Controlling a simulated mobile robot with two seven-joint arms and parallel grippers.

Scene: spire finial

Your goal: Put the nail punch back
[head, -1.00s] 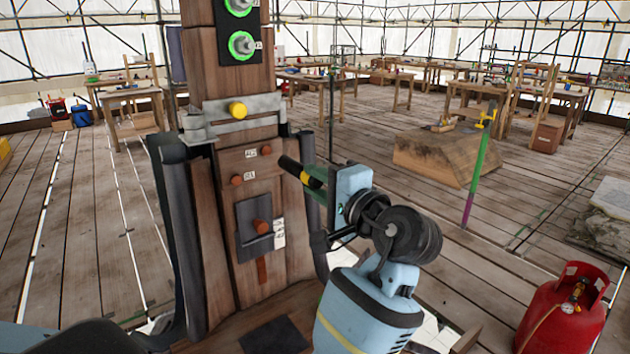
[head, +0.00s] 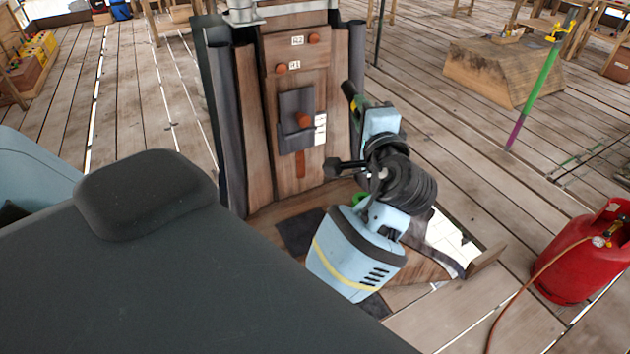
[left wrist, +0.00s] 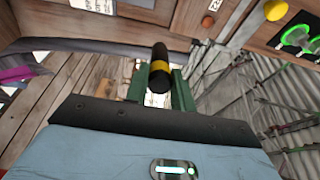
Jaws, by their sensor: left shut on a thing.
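The nail punch appears to be the black rod with a yellow band (head: 351,94) in the head view. My left gripper (head: 364,108) is shut on it, right of the wooden post's front (head: 285,168). In the left wrist view the punch (left wrist: 160,69) stands between the two green fingers (left wrist: 158,92), its black end pointing away from the palm. The post carries brown pegs, one beside a tag that seems to read R2 (head: 314,38), one by R1 (head: 281,68), and one on a dark plate (head: 292,103). The right gripper is not in view.
Dark upright panels (head: 222,120) flank the post. A wooden base (head: 262,218) with dark patches lies below. A red gas cylinder (head: 570,265) with a hose stands right. A wooden block (head: 490,75) and a green-purple pole (head: 540,85) stand behind. Plank floor between is clear.

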